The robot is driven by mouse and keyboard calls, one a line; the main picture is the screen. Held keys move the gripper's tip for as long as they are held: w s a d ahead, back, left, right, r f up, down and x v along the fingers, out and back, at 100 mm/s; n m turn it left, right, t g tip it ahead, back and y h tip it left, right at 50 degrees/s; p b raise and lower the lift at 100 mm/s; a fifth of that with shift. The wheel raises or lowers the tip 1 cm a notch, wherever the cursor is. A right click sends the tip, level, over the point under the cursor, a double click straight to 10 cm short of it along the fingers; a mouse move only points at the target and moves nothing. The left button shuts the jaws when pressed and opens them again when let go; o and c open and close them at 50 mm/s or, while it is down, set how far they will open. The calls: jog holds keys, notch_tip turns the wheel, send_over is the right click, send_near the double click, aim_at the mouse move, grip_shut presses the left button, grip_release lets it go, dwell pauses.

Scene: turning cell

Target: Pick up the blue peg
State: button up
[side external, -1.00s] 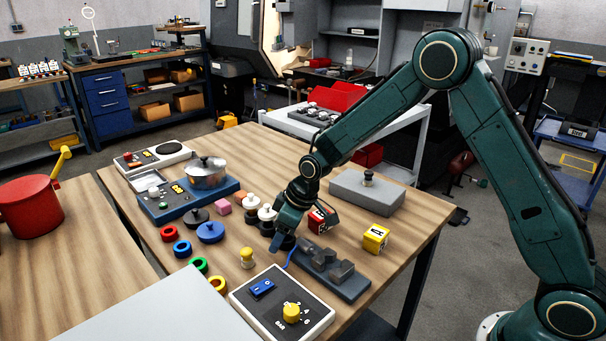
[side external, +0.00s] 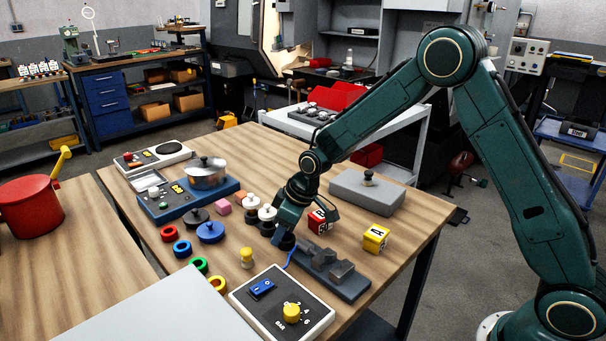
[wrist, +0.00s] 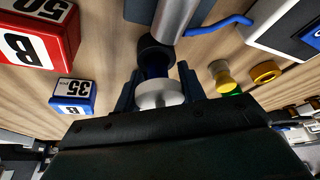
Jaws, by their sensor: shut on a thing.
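My gripper (side external: 284,240) is low over the wooden table, beside the grey fixture. In the wrist view, its two fingers (wrist: 158,90) are on either side of a part with a pale round top and a dark blue body. I take this part to be the blue peg (wrist: 156,71). It meets a black ring-shaped part (wrist: 155,47); whether it is seated in it or clear of it I cannot tell. In the side view the peg is hidden by my gripper.
The grey fixture (side external: 345,272) and a red lettered block (side external: 317,221) are close to my gripper. A yellow pawn-shaped piece (side external: 246,258), a control box (side external: 283,305) and a blue cable (wrist: 220,23) lie nearby. White-topped weights (side external: 267,213) stand behind left.

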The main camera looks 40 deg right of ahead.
notch_tip(320, 180, up, 19)
dwell(0.5)
dwell(0.5)
